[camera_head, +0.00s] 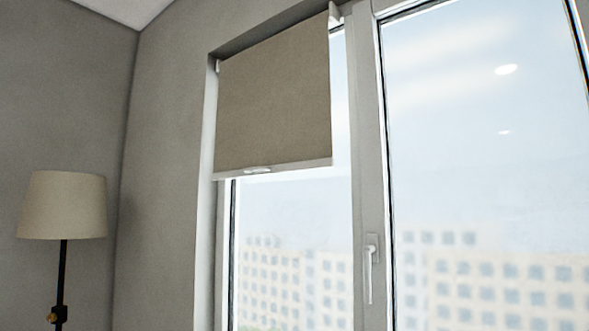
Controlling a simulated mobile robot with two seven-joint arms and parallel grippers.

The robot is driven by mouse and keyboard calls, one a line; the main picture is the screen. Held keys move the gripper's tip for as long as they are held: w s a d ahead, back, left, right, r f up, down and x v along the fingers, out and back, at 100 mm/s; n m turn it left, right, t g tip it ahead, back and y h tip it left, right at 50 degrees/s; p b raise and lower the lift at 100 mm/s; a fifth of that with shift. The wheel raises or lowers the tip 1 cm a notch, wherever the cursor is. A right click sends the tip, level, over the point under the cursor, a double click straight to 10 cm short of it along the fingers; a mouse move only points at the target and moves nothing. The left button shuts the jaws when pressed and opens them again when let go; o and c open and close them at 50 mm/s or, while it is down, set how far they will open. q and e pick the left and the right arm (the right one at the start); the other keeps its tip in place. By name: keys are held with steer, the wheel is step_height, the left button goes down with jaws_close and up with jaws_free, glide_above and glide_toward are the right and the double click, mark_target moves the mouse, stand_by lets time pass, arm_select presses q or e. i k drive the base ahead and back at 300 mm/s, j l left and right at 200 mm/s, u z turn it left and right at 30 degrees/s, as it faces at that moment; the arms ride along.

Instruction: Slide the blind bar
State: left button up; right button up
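A beige roller blind (275,100) hangs over the upper part of the left window pane in the head view. Its white bottom bar (300,164) runs along the blind's lower edge, with a small white handle (257,170) left of the bar's middle. Below the bar the left pane is uncovered. Neither of my grippers shows in this view.
A white window frame post with a handle (370,268) stands right of the blind. The right pane (480,150) is uncovered. A floor lamp (64,206) with a cream shade stands at the left by the grey wall. The space before the window looks clear.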

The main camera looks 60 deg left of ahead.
mark_target(326, 163)
steer(key=k+j+z, duration=0.1)
steer(key=j, duration=0.3)
steer(key=k+j+z, duration=0.1)
steer(key=j, duration=0.25)
steer(key=k+j+z, duration=0.1)
steer(key=j, duration=0.3)
steer(key=k+j+z, duration=0.1)
steer(key=k+j, duration=0.2)
steer(key=k+j+z, duration=0.1)
steer(key=j, duration=0.25)
steer(key=k, duration=0.05)
